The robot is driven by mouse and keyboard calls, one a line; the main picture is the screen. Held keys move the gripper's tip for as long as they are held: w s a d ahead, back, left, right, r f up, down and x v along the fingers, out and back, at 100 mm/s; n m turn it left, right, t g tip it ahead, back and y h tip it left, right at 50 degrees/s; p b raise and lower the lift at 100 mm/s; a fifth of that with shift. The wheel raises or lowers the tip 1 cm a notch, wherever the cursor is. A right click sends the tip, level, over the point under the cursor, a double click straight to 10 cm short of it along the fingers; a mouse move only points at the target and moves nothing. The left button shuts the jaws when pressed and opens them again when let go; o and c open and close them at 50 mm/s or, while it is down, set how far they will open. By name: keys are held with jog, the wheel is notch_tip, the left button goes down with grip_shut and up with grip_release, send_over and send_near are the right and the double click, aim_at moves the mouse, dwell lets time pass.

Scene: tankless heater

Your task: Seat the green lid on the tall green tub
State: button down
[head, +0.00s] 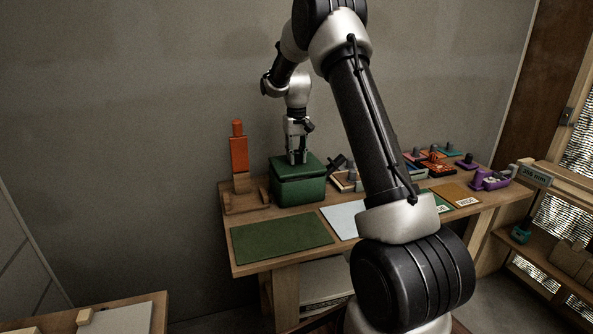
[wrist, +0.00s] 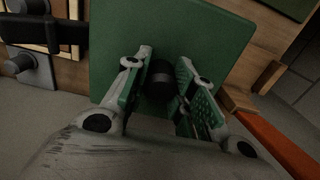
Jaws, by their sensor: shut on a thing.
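The green lid (head: 298,164) is on top of the tall green tub (head: 299,192) at the back left of the workbench. My gripper (head: 297,160) points down over the middle of the lid. In the wrist view the lid (wrist: 205,40) is a green square with a dark round knob (wrist: 160,85) at its middle. My gripper's fingers (wrist: 160,88) are shut on that knob, one on each side. The lid looks level and lined up with the tub; whether its rim is fully down on the tub I cannot tell.
An orange block on a wooden stand (head: 239,155) is close left of the tub. A dark green mat (head: 282,239) and a pale mat (head: 341,219) lie in front. Several knobbed pieces lie along the bench, and a purple device (head: 490,180) is at the right.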

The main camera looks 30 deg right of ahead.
aim_at(297, 150)
jog(key=shift+f, duration=0.75)
dwell(0.7)
jog(key=c, duration=1.1)
grip_release()
notch_tip(297, 150, up, 12)
